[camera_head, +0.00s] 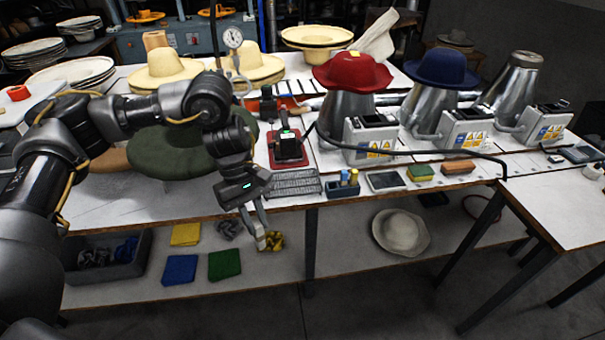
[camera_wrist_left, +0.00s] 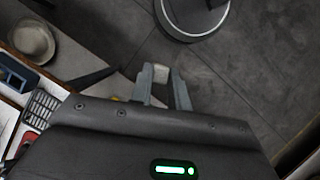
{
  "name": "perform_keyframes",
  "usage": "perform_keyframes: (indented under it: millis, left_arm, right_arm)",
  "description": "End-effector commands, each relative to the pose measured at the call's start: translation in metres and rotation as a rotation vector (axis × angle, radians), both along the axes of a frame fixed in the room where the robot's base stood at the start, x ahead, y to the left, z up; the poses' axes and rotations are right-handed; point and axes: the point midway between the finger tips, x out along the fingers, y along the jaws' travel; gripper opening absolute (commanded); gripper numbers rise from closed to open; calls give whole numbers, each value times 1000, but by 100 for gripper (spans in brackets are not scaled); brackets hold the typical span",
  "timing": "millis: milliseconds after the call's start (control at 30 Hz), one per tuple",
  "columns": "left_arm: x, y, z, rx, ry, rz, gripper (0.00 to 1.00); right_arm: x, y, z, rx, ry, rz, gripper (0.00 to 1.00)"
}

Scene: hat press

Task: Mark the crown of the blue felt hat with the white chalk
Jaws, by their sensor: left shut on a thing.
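The blue felt hat (camera_head: 443,68) sits crown up on a metal cone-shaped press form at the right of the bench. My left gripper (camera_head: 261,234) hangs in front of the bench's front edge, pointing down, well to the left of the hat and lower than it. In the left wrist view, my left gripper (camera_wrist_left: 166,85) is shut on a small whitish piece, the white chalk (camera_wrist_left: 161,73), held at its fingertips. The chalk is hard to make out in the head view. My right gripper is in neither view.
A red hat (camera_head: 351,72) on its form and a bare metal form (camera_head: 513,82) flank the blue hat. Control boxes (camera_head: 371,138) stand before them. A holder (camera_head: 343,190) with yellow and blue sticks is at the bench front. A black hose crosses the bench.

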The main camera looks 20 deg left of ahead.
Motion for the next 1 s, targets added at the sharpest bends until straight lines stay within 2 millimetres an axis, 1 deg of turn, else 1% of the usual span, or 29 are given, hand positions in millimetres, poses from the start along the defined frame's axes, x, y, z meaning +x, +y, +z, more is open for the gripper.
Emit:
perform_keyframes:
  millis: [167,267,367,400,500,600,667,733,800,1000]
  left_arm:
    - [0,0,0,0,0,1,0]
    - [-2,0,-12,0,3,0,0]
    - [-8,0,-43,-1,9,0,0]
    - [-11,0,-58,-2,9,0,0]
    - [-21,0,-93,-3,8,0,0]
    - [-30,0,-120,-1,5,1,0]
    - [-34,0,-130,0,3,2,0]
    - [-36,0,-137,0,2,3,0]
    - [-37,0,-139,1,0,3,0]
    - [-38,3,-139,0,-1,7,0]
  right_arm:
    - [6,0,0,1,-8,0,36]
    - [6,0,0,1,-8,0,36]
    - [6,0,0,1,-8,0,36]
    - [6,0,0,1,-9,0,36]
    - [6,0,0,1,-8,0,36]
    - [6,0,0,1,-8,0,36]
    - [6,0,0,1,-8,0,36]
    - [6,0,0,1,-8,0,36]
    - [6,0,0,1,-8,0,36]
    - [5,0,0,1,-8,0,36]
